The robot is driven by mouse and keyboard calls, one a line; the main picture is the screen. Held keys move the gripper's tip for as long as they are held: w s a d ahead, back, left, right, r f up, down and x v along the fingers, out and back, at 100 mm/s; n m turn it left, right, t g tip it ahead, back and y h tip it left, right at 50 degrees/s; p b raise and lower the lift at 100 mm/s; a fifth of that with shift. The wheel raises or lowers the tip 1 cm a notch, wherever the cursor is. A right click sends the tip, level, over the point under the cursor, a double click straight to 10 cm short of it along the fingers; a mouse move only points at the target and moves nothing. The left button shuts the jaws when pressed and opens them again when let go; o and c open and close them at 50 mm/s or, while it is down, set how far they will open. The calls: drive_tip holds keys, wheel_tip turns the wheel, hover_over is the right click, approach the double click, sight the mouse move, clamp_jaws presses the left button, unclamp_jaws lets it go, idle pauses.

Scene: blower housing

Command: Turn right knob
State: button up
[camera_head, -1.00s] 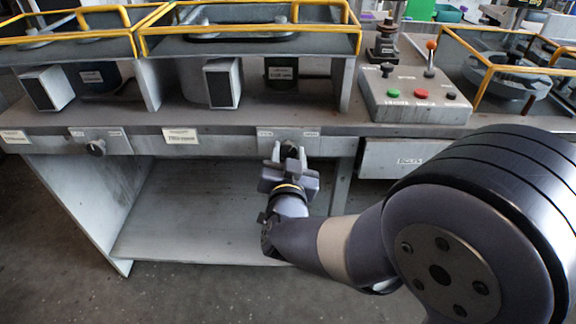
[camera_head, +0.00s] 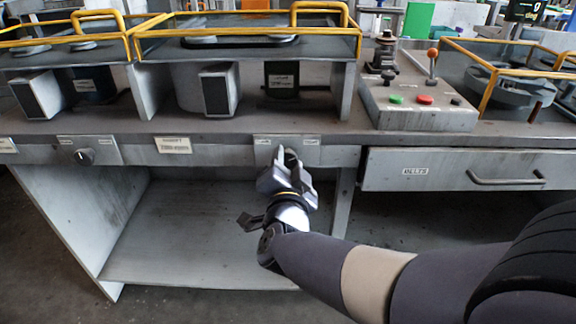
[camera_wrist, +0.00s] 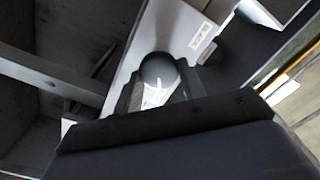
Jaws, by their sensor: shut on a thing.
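The right knob (camera_wrist: 159,70) is a round dark knob on a light plate on the front edge of the workbench. In the head view the right knob (camera_head: 290,156) is mostly hidden behind my gripper (camera_head: 286,160). My gripper (camera_wrist: 160,88) is shut on the knob, with one finger on each side of it in the wrist view. The gripper looks tilted in the head view. The left knob (camera_head: 84,156) sits on its own plate further left along the same front edge, with nothing touching it.
The workbench front (camera_head: 220,150) carries paper labels. A closed drawer (camera_head: 440,170) with a handle is at right. A control box (camera_head: 415,105) with coloured buttons and an orange-topped lever stands above. Yellow rails (camera_head: 240,17) frame the upper units. An open shelf (camera_head: 190,240) lies below.

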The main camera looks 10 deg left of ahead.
drive_tip(key=o, duration=1)
drive_tip(key=shift+c, duration=0.2)
drive_tip(key=p+v, duration=0.2)
drive_tip(key=v, duration=0.9)
drive_tip(key=shift+w+a+f, duration=0.1)
drive_tip(key=shift+w, duration=0.1)
drive_tip(key=b+x, duration=0.2)
drive_tip(key=x, duration=0.8)
drive_tip(key=shift+w, duration=0.4)
drive_tip(key=shift+s, duration=0.1)
